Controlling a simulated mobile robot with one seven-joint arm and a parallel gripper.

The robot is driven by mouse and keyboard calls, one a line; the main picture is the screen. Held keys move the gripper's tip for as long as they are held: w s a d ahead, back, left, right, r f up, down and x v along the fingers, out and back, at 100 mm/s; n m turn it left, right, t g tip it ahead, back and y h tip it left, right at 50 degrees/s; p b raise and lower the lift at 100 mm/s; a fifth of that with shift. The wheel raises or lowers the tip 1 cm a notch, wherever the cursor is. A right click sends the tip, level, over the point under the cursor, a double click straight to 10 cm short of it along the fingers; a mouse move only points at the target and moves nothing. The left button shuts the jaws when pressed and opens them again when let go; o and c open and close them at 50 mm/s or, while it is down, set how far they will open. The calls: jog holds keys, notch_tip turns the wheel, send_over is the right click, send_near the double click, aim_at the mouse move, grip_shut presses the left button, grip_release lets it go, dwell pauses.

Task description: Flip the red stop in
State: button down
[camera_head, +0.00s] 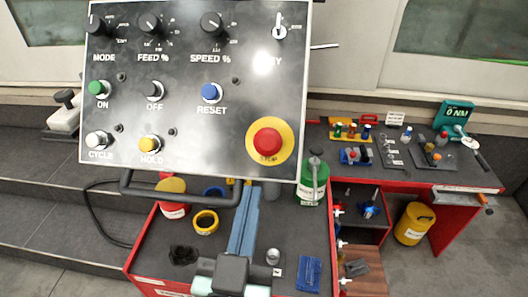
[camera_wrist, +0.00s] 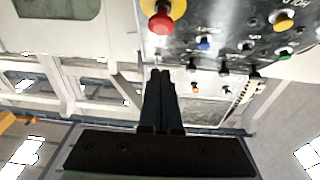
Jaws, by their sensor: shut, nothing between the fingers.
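The red stop (camera_head: 268,142) is a round mushroom button on a yellow disc, at the lower right of the dark control panel (camera_head: 190,120). In the wrist view the red stop (camera_wrist: 160,20) shows from the side at the top, standing out from its yellow base. My gripper (camera_wrist: 160,72) is shut and empty, its dark fingers together. Its tips appear below the button in that picture, with a visible gap and no contact. In the head view, part of my arm reaches up below the panel; the fingertips cannot be clearly made out there.
The panel also carries a blue RESET button (camera_head: 211,92), a yellow HOLD button (camera_head: 151,144), black knobs and a key switch (camera_head: 280,31). A black handle bar (camera_head: 180,198) runs under it. A red cart with a green bottle (camera_head: 313,180) stands below; a tool bench is at right.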

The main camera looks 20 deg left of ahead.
jog(key=w+b, duration=0.1)
jog(key=w, duration=0.1)
jog(key=b, duration=0.5)
send_near(266, 134)
notch_tip(266, 134, up, 3)
jog(key=w, duration=0.2)
jog(key=shift+w+a+f+p, duration=0.15)
jog(key=shift+w+a+f, duration=0.15)
jog(key=shift+w, duration=0.25)
jog(key=shift+w+a+f+p, duration=0.2)
jog(key=shift+w+f, duration=0.15)
jog(key=shift+w, duration=0.2)
jog(key=shift+w+a+f, duration=0.2)
jog(key=shift+w+f, duration=0.35)
jog(key=shift+w, duration=0.1)
